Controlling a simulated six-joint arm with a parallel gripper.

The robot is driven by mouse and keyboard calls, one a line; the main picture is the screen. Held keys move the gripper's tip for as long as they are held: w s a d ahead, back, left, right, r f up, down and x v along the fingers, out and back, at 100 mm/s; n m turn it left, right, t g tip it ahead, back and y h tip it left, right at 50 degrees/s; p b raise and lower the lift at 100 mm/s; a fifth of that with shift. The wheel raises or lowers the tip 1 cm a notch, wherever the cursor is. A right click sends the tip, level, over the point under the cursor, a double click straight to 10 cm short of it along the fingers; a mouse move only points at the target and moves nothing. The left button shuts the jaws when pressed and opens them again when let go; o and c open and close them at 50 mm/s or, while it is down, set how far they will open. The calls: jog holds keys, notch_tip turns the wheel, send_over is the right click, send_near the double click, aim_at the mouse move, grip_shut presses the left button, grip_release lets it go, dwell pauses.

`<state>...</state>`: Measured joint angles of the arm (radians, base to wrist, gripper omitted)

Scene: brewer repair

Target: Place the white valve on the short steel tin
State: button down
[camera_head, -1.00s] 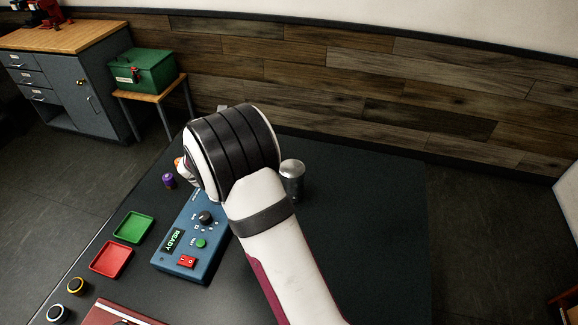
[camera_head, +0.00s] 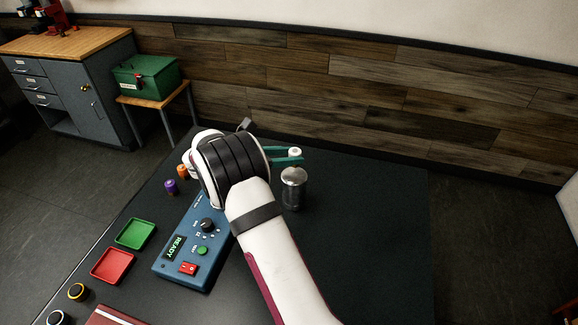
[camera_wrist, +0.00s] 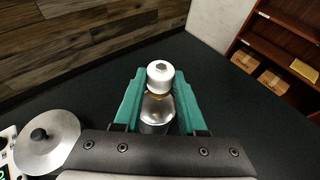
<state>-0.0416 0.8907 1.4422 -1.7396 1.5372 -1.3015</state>
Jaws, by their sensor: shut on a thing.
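The white valve (camera_head: 295,152) is a small white round piece with a dark hole in its top. It is between the teal fingertips of my gripper (camera_head: 287,156), which is shut on it. In the wrist view the valve (camera_wrist: 161,75) shows upright between the teal fingers (camera_wrist: 160,90). A steel tin (camera_head: 294,190) stands on the dark table below the valve; its top shows under the valve in the wrist view (camera_wrist: 157,112). I cannot tell whether the valve touches the tin.
A blue READY box (camera_head: 190,250) stands left of my arm. Green (camera_head: 135,233) and red (camera_head: 112,265) trays lie farther left, with purple (camera_head: 171,186) and orange (camera_head: 183,171) pieces behind. A round metal lid (camera_wrist: 47,140) shows at lower left in the wrist view. The table's right side is clear.

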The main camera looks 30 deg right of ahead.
aim_at(289, 177)
jog(key=shift+f, duration=1.85)
jog(key=shift+f, duration=0.1)
jog(key=shift+c, duration=2.4)
grip_release()
